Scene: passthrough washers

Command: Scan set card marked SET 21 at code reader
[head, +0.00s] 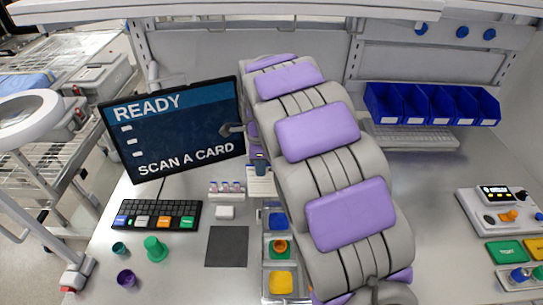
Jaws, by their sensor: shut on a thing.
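My arm stretches up and away across the bench and hides much of its middle. My gripper (257,157) shows only in part, beyond the arm and beside the screen's right edge. It is shut on what looks like a pale card (261,184) just below it; any SET 21 marking is too small to read. The screen (172,130) reads "READY" and "SCAN A CARD". I cannot make out the code reader for certain; the area around my gripper is partly covered by the arm.
A keyboard (157,215), a green knobbed part (155,248), a purple cup (127,279) and a dark mat (227,246) lie at left. A tray (265,264) holds coloured parts. Blue bins (432,104) stand at back right; a control box (498,212) is at right.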

